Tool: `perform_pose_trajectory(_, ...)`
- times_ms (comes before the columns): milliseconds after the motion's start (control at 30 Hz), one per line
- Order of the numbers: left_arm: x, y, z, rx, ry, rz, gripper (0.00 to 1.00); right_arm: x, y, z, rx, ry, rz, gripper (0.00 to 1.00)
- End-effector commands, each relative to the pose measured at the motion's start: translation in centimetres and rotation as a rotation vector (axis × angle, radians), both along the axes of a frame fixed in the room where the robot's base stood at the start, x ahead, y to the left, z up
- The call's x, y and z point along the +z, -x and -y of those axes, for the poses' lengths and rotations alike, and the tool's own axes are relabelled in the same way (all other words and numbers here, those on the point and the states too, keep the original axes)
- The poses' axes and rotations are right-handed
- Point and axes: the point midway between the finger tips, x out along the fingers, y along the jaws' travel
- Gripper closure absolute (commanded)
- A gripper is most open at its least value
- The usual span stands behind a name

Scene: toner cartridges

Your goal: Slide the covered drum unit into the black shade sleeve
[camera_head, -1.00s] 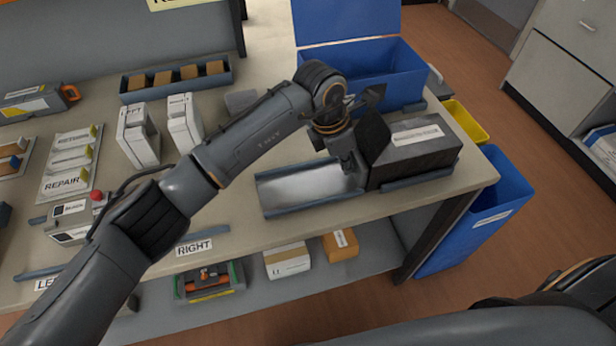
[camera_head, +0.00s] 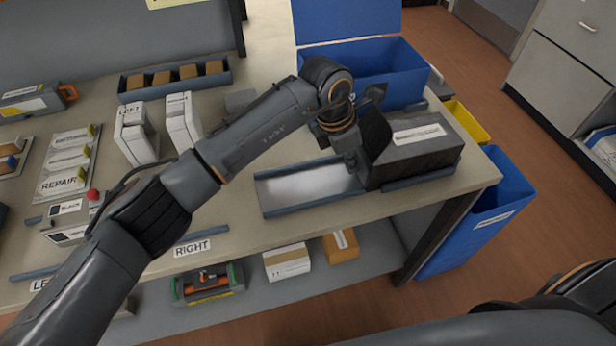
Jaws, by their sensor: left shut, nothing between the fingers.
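The black shade sleeve (camera_head: 422,150), a dark box with a white label, lies at the right end of a shallow grey tray (camera_head: 285,210). A dark flap (camera_head: 374,132) stands at its left end. My left gripper (camera_head: 354,166) is shut and empty, pointing down over the tray at the sleeve's left end, close to the flap. I cannot tell whether it touches the sleeve. No covered drum unit can be made out on the tray; the sleeve's inside is hidden. My right gripper is not in view.
A blue open bin (camera_head: 385,75) stands behind the sleeve. White boxes (camera_head: 136,138) and a tray of brown boxes (camera_head: 178,88) stand further left. A unit with orange and green parts (camera_head: 208,284) sits on the lower shelf. The tray's left part is bare.

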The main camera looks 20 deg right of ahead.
Motion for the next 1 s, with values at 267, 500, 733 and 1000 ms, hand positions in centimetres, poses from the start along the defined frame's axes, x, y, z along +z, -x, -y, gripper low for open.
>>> perform_pose_trajectory(267,0.00,0.00,0.15,0.000,0.000,0.001,1.00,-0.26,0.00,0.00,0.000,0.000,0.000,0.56)
perform_pose_trajectory(500,-0.02,0.00,0.15,0.000,0.000,0.001,1.00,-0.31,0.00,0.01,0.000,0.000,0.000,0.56)
perform_pose_trajectory(733,-0.10,0.01,0.32,0.000,0.001,0.000,1.00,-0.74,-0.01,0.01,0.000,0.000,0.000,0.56)
perform_pose_trajectory(1000,0.03,0.00,0.45,0.000,0.001,0.001,1.00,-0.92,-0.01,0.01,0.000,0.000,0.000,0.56)
